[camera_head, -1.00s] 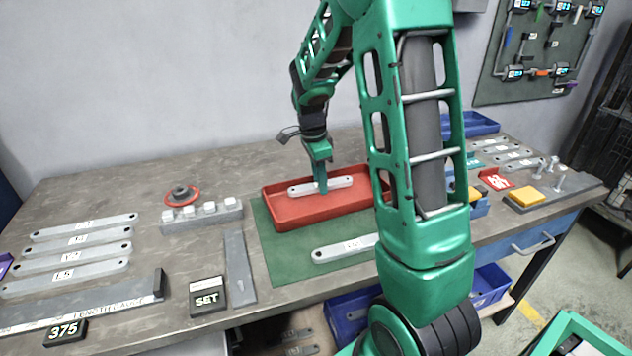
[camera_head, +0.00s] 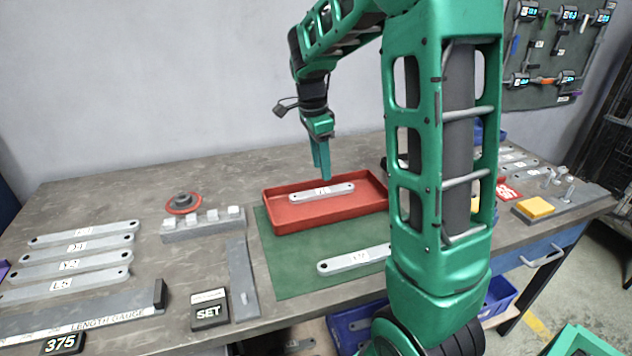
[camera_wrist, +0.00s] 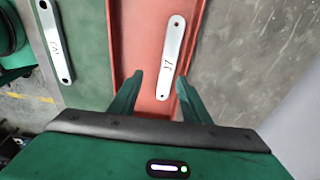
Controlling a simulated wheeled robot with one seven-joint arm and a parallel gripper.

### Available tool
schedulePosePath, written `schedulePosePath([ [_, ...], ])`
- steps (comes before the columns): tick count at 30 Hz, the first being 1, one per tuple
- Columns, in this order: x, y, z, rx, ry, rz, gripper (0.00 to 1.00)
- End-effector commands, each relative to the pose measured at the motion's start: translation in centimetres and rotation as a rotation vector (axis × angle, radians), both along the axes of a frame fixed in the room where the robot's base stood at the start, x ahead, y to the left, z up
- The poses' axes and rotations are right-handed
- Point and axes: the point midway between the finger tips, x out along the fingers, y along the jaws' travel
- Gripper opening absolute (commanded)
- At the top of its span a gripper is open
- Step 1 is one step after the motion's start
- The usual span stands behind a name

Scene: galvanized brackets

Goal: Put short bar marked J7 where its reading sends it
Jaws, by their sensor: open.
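The short bar marked J7 (camera_wrist: 171,58) lies flat in the red tray (camera_head: 290,222), a light metal bar with a hole at each end. It also shows in the head view (camera_head: 322,192), where its label is too small to read surely. My gripper (camera_head: 321,178) is above the tray, pointing down, open and empty. In the wrist view its two fingers (camera_wrist: 159,88) show apart, near one end of the J7 bar, with nothing between them held.
Another bar (camera_head: 355,260) lies on the green mat (camera_head: 300,280) in front of the tray. Several labelled bars (camera_head: 78,250) lie at left, above the length gauge (camera_head: 90,305) with its 375 display (camera_head: 62,343). A SET block (camera_head: 209,312) stands nearby. My arm hides part of the bench's right side.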

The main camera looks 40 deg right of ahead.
Motion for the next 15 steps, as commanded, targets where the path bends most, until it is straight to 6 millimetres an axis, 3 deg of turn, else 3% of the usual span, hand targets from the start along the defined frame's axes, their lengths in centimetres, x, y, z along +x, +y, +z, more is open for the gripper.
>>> schedulePosePath([
  [3,0.1,0.2,1.7,-0.001,-0.003,-0.001,0.43],
  [9,-0.4,0.2,2.9,0.002,0.000,0.016,0.43],
  [11,-1.4,0.0,3.3,0.006,0.003,0.051,0.43],
  [15,-6.2,-0.8,3.8,0.028,0.023,0.230,0.43],
])
